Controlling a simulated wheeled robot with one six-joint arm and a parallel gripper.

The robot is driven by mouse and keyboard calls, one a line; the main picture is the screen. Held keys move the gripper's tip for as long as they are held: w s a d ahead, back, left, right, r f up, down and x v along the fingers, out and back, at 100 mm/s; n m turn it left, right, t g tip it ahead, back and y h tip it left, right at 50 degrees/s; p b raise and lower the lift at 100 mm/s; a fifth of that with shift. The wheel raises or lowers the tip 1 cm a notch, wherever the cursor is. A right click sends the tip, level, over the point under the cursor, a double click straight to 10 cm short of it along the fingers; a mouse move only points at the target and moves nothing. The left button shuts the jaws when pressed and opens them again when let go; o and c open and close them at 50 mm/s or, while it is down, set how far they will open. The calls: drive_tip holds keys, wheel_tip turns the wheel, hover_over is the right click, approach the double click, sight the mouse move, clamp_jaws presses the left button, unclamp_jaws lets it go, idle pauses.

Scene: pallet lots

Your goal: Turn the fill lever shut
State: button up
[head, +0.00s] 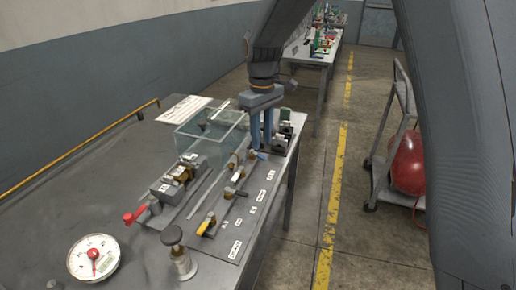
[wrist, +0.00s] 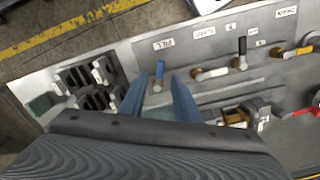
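The fill lever (wrist: 159,70) has a blue handle and sits beside the FILL label (wrist: 163,44) in the wrist view. Its handle points toward the label. In the head view the blue handle (head: 262,156) shows just below my fingers. My gripper (wrist: 158,82) is open, with its two blue fingers spread on either side of the lever's base. I cannot tell whether either finger touches it. In the head view my gripper (head: 261,146) points down over the far end of the valve panel (head: 228,222). The fingers and palm hide part of the valve in the wrist view.
A black lever (wrist: 242,47) and a yellow lever (head: 207,226) stand along the same panel. A clear tank (head: 190,142) is left of my gripper. A red-handled valve (head: 133,216), a gauge (head: 93,257) and a knob (head: 172,236) are nearer.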

sight(261, 156)
wheel_tip(261, 156, down, 5)
drive_tip(key=shift+s+r+p, duration=0.1)
drive_tip(key=shift+p, duration=0.3)
clamp_jaws()
